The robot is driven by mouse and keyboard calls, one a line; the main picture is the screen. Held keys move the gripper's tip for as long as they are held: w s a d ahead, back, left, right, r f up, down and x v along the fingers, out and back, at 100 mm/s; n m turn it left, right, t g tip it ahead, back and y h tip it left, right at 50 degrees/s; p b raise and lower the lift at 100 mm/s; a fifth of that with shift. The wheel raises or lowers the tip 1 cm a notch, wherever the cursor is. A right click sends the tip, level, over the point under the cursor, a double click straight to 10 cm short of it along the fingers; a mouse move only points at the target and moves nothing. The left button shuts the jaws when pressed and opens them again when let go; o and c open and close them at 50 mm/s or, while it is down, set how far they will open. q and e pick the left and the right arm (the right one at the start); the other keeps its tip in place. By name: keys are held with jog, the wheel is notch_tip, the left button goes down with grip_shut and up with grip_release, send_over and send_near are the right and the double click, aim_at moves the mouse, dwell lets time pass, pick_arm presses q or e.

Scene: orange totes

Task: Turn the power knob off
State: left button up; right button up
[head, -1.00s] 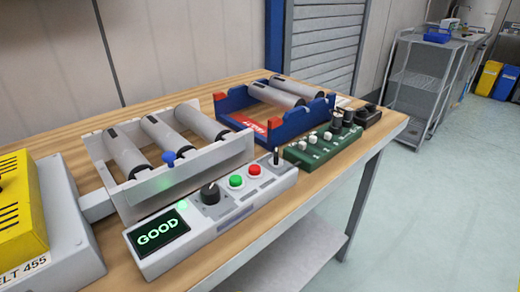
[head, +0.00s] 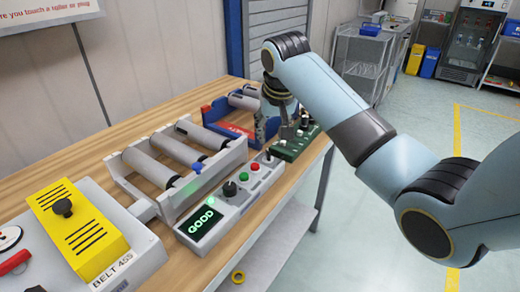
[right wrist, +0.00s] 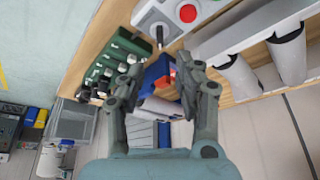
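A white control box (head: 215,222) sits at the table's front edge. It carries a lit "GOOD" screen (head: 202,220), a black knob (head: 230,188), a green button (head: 243,178), a red button (head: 255,168) and a small black stick. Another black knob (head: 62,206) is on the yellow belt unit (head: 88,238) at left. I see no label naming either knob as power. My right gripper (head: 287,134) hangs over the far end, near the green box. In the right wrist view its fingers (right wrist: 165,72) are apart with nothing between them. My left gripper is out of view.
A grey roller conveyor (head: 182,200) stands behind the control box. A blue roller frame (head: 213,112) and a green box with knobs (head: 290,150) are at the far end. A red-handled part (head: 15,262) lies at far left.

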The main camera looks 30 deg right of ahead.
aim_at(268, 152)
jog(key=x, duration=0.9)
jog(key=shift+w+f, duration=0.1)
jog(key=shift+f, duration=0.05)
grip_shut()
